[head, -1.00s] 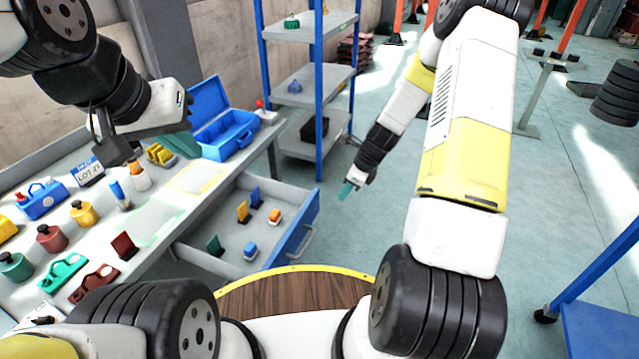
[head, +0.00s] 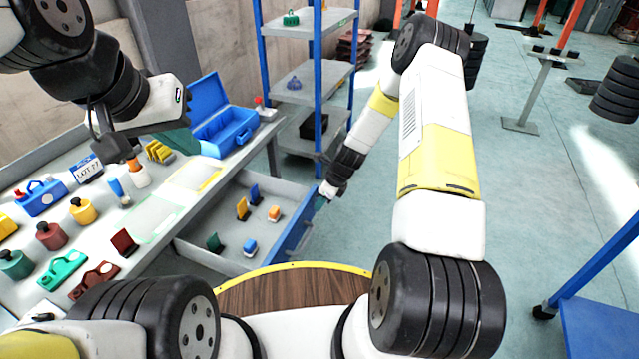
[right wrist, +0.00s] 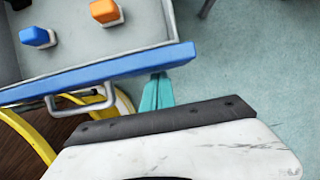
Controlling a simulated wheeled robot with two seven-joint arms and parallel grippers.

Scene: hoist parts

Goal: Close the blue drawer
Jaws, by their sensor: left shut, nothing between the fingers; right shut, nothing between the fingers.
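The blue-fronted drawer (head: 291,243) stands pulled out under the workbench, with a grey handle on its front. Several small coloured parts lie inside it. My right gripper (head: 321,201) is shut and empty, at the far end of the drawer front. In the right wrist view the teal fingertips (right wrist: 157,92) are at the outer face of the blue front (right wrist: 98,73), to the right of the handle (right wrist: 84,103); I cannot tell whether they touch. My left gripper (head: 178,140) is shut and empty above the bench, by the blue toolbox.
The workbench (head: 152,215) carries an open blue toolbox (head: 222,130), bottles, a lot sign and several coloured parts. A blue-posted shelf (head: 310,80) stands behind the drawer. Floor to the right is clear up to a blue cart (head: 600,320).

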